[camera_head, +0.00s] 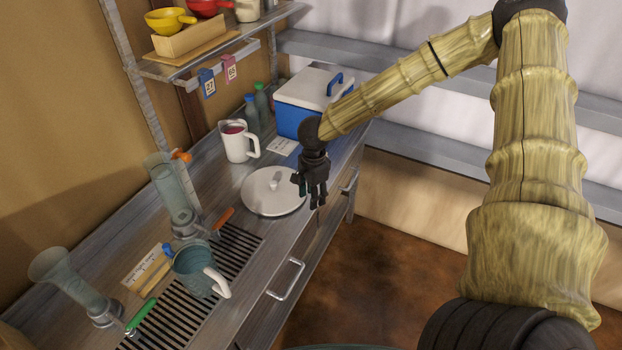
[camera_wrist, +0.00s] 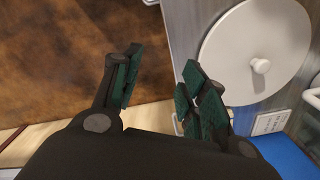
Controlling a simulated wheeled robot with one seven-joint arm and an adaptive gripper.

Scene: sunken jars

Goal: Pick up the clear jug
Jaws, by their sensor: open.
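A see-through, teal-tinted jug (camera_head: 193,272) with a white handle stands on the slatted drain grate at the front of the counter. It looks like the clear jug and is not in the wrist view. A second jug, white with a pinkish-red inside (camera_head: 238,143), stands farther back on the counter. My gripper (camera_head: 314,198) hangs above the counter's right edge, beside the round white lid, well away from the teal-tinted jug. In the wrist view its fingers (camera_wrist: 160,68) are apart with nothing between them.
The round white lid (camera_head: 272,192) lies on the counter; its knob also shows in the wrist view (camera_wrist: 261,65). Tall glass cylinders (camera_head: 172,196) (camera_head: 76,284) flank the grate (camera_head: 190,300). A blue cool box (camera_head: 302,105) stands at the back. Drawer handles (camera_head: 287,280) stick out in front.

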